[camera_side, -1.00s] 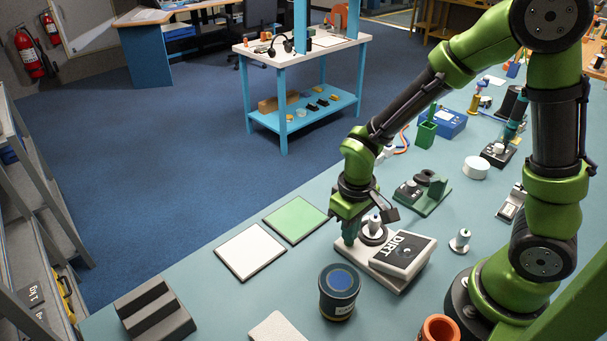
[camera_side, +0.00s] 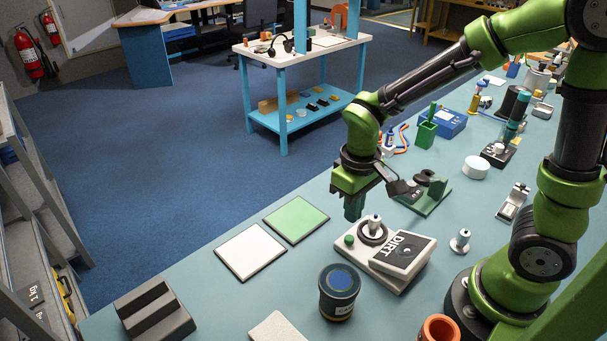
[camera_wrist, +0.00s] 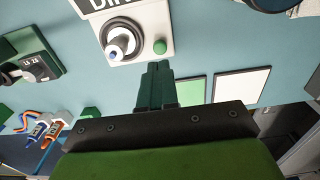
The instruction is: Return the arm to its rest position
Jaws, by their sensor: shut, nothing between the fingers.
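My gripper (camera_side: 353,208) is green with dark fingers, held in the air above and just behind the winch console, apart from it. In the wrist view its two fingers (camera_wrist: 157,88) are together with nothing between them. The console (camera_side: 350,255) is a pale box with a green button (camera_side: 349,240), a dark round ring with a white-and-blue knob (camera_side: 373,226), and a tilted dark plate marked "DIRT" (camera_side: 402,253). The green button also shows clear of the fingers in the wrist view (camera_wrist: 160,47).
A green tile (camera_side: 296,219) and a white tile (camera_side: 250,251) lie left of the console. A dark can (camera_side: 338,293) stands in front. A green device (camera_side: 428,194) and a white cylinder (camera_side: 476,167) are behind. An orange pot (camera_side: 439,328) is near my base.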

